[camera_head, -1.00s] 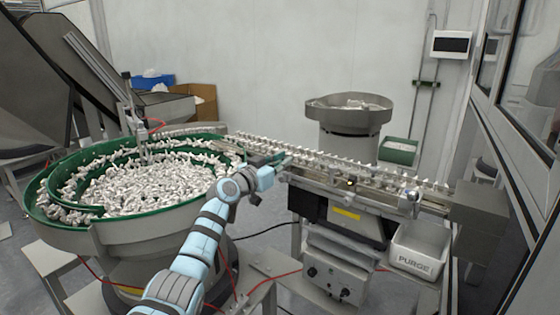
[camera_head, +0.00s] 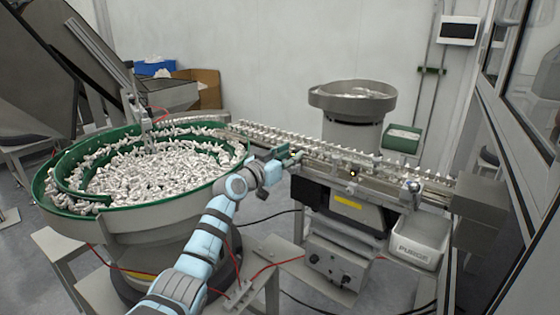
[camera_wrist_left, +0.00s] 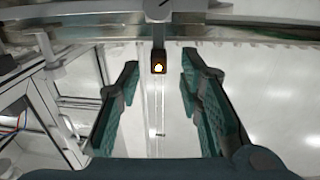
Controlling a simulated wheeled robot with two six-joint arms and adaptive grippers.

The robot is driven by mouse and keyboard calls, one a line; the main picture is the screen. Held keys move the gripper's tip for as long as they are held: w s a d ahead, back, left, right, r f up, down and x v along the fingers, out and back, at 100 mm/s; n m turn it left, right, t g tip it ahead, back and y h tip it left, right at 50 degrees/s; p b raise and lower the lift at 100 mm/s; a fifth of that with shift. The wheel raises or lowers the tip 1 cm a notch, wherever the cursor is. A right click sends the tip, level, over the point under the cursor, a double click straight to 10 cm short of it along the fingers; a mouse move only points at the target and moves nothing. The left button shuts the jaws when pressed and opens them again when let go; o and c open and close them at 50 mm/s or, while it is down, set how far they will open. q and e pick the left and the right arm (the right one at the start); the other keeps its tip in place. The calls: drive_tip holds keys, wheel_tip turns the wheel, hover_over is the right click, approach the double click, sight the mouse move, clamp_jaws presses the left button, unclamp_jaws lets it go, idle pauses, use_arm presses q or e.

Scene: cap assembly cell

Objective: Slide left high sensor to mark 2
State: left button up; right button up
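A small dark sensor block with a lit yellow-white spot (camera_wrist_left: 159,62) hangs below the metal rail in the left wrist view. A small lit spot also shows on the front of the linear track in the head view, on a dark sensor (camera_head: 353,174); I cannot tell surely that it is the same one. My left gripper (camera_head: 290,159) is at the left end of the track, pointing right. In the left wrist view my left gripper (camera_wrist_left: 161,72) is open, its green fingers either side of the sensor, with gaps. Mark 2 cannot be made out. My right gripper is not in view.
A large bowl feeder with a green rim (camera_head: 60,203) full of small white parts stands left. The track (camera_head: 330,160) carries a row of parts rightward. A PURGE bin (camera_head: 415,250) hangs below its right end. A smaller bowl (camera_head: 350,98) stands behind.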

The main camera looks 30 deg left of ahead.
use_arm(q)
drive_tip(key=s+a, duration=0.1)
drive_tip(key=s, duration=0.9)
drive_tip(key=shift+s+a, duration=0.4)
